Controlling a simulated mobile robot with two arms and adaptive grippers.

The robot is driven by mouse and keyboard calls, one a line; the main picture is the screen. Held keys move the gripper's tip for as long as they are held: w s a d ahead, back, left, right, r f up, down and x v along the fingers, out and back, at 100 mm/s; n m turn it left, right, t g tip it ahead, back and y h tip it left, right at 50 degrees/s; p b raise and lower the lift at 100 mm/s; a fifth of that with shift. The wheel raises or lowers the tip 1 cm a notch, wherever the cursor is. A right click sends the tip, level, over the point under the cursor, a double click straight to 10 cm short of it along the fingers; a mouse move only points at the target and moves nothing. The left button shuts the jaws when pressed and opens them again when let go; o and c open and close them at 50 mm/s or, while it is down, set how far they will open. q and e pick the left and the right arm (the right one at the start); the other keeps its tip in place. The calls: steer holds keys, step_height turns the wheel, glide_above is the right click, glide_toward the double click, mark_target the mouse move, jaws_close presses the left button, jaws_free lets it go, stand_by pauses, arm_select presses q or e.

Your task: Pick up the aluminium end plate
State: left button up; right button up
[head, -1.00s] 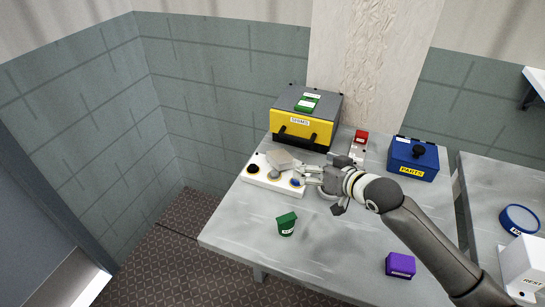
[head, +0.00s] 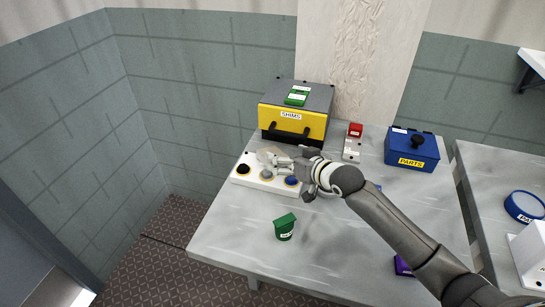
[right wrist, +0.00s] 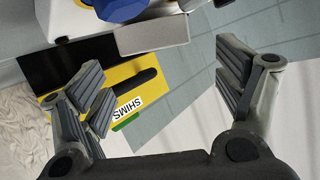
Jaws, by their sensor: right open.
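The pale grey plate (head: 267,153), which looks like the aluminium end plate, is at the back of the white block (head: 244,178) with the black, grey and blue knobs. Whether it rests on the block or is propped there, I cannot tell. My right gripper (head: 283,163) comes in from the right, over the block and close beside the plate, hiding part of it. In the right wrist view the jaws (right wrist: 170,90) are spread and empty. A grey block-like face (right wrist: 150,36), perhaps the plate, shows beyond them beside a blue knob (right wrist: 122,8). My left gripper is not in view.
The yellow SHIMS box (head: 292,121) stands behind. A red-topped piece (head: 354,131) and the blue PARTS box (head: 411,149) are further right. A green container (head: 285,228) stands in front, and a purple block (head: 401,266) is partly behind my arm. The front left tabletop is clear.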

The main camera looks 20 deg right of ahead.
mark_target(261, 154)
steer(key=shift+f+p+x, duration=0.15)
steer(key=shift+p+x, duration=0.1)
steer(key=shift+x, duration=1.1)
steer(key=shift+f+p+x, duration=0.1)
steer(key=shift+p+x, duration=0.1)
steer(key=shift+x, duration=1.2)
steer(key=shift+s+d, duration=0.1)
steer(key=c, duration=1.4)
steer(key=shift+r, duration=0.15)
steer(key=shift+c, duration=0.5)
steer(key=shift+r, duration=0.1)
